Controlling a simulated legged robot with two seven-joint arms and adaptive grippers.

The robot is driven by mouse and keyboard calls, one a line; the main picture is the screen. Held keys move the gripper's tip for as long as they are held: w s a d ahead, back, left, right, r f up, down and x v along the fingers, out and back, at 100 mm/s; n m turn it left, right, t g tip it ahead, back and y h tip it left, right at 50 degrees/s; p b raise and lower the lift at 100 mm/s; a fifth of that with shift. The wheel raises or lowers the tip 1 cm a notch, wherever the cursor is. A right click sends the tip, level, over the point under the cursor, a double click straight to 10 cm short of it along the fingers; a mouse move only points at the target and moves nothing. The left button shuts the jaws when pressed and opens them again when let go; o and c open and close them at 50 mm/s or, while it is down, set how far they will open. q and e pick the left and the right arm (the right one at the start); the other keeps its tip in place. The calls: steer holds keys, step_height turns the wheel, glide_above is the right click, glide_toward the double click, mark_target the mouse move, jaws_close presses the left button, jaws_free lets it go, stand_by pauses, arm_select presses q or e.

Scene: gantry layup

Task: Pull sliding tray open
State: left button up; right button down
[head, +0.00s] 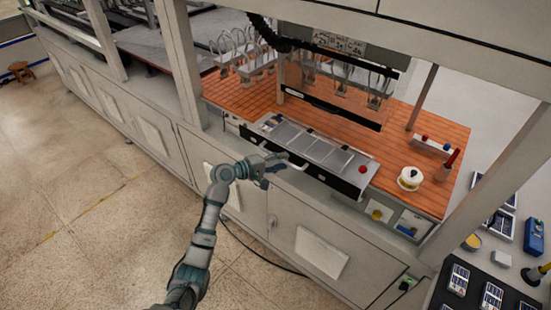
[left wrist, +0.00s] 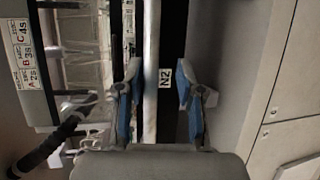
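The sliding tray (head: 312,148) is a long metal tray with several flat panels, a red knob and a dark front face, set in the orange-topped bench. A pale curved handle (head: 297,165) shows at its front. My left gripper (head: 276,160) is at the left part of this front, beside the handle. In the left wrist view its blue-padded fingers (left wrist: 157,78) are apart. A pale bar (left wrist: 151,60) and a black face with an "N2" label (left wrist: 165,78) show between and beyond them. I cannot tell whether the fingers touch anything. My right gripper is not in view.
A frame with hanging hooks (head: 345,85) stands above the bench. A white round container (head: 410,178) is on the orange top (head: 430,135). Cabinet doors (head: 320,255) are below the tray.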

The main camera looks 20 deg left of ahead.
arm_select(q)
steer(key=shift+d+r, duration=0.2)
steer(key=v, duration=1.1)
steer(key=shift+s, duration=0.25)
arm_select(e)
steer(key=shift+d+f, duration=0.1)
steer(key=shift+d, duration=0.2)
arm_select(q)
steer(key=shift+r, duration=0.1)
